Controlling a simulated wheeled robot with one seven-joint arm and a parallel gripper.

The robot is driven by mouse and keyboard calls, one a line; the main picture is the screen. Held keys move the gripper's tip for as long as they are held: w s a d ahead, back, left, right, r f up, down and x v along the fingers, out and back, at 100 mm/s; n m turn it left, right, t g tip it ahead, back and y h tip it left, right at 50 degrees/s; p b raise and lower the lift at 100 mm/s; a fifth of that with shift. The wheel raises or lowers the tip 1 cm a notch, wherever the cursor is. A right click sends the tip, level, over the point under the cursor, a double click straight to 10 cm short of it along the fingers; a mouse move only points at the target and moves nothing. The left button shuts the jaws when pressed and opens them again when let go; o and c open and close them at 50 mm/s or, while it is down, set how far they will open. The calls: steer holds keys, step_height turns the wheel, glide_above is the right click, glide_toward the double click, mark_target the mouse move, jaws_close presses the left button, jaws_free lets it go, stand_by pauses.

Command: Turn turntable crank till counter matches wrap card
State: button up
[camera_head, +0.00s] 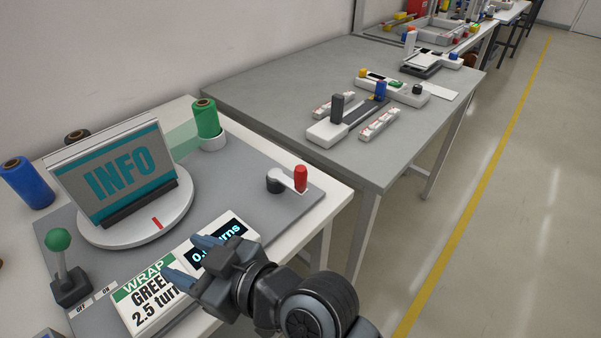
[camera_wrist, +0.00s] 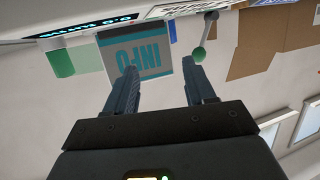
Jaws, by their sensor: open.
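The crank (camera_head: 289,180) is a white arm with an upright red handle (camera_head: 301,178) and dark hub at the right of the grey base. The turntable (camera_head: 150,229) is a round white disc with a red mark, carrying an INFO box (camera_head: 90,190). The wrap card (camera_head: 146,303) reads WRAP, GREEN and 2.5 turns, partly covered by my gripper. The counter (camera_head: 228,239) is partly hidden; in the wrist view, upside down, it seems to read 0.0 turns (camera_wrist: 103,22). My gripper (camera_head: 190,262) is open and empty above the card and counter, apart from the crank.
A green film roll (camera_head: 207,120) stands behind the crank, with film stretching toward the box. A green-knobbed lever (camera_head: 60,255) stands at the left by OFF/ON labels. A blue roll (camera_head: 27,183) is at far left. Another table (camera_head: 300,85) with devices lies beyond.

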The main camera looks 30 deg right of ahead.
steer(key=w+a+r+n+g+y, duration=0.2)
steer(key=w+r+n+g, duration=0.2)
steer(key=w+n, duration=0.25)
step_height(320, 180, up, 3)
steer(key=n+g+h, duration=0.8)
steer(key=n+h, duration=0.3)
glide_above(300, 168)
steer(key=shift+a+f+p, duration=0.15)
steer(key=shift+f+p, duration=0.05)
steer(key=shift+p, duration=0.25)
steer(key=shift+d, duration=0.25)
steer(key=shift+f, duration=0.4)
steer(key=shift+f+p, duration=0.45)
steer(key=shift+f, duration=3)
jaws_close()
